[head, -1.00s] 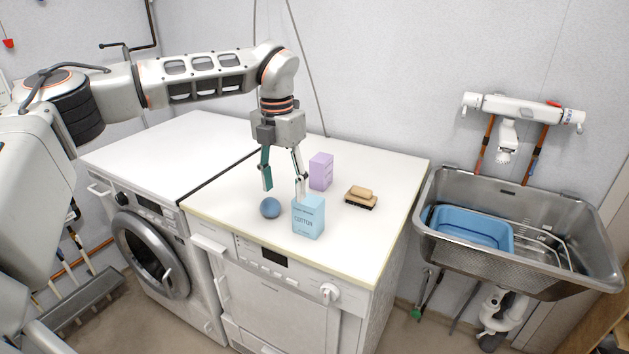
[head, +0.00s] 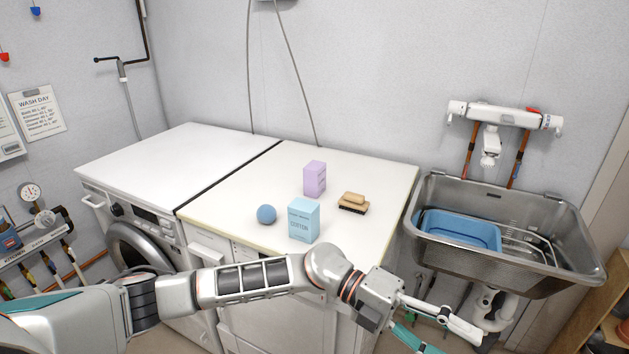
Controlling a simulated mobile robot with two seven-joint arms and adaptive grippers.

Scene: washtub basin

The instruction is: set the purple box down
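The purple box (head: 314,179) stands upright on the white worktop (head: 240,205), toward the back, apart from any gripper. My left arm comes in from the left, low across the front of the machines. My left gripper (head: 452,340) is in front of the worktop at the lower right, below the basin, with its fingers spread and nothing visible between them. One fingertip is close to the bottom edge of the picture. My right gripper is out of view.
A light blue cotton box (head: 304,220) stands in front of the purple box, with a blue ball (head: 266,214) to its left. A wooden brush (head: 353,203) lies to the right. A steel basin (head: 510,275) holds a blue tub (head: 460,230). The left white top (head: 180,160) is clear.

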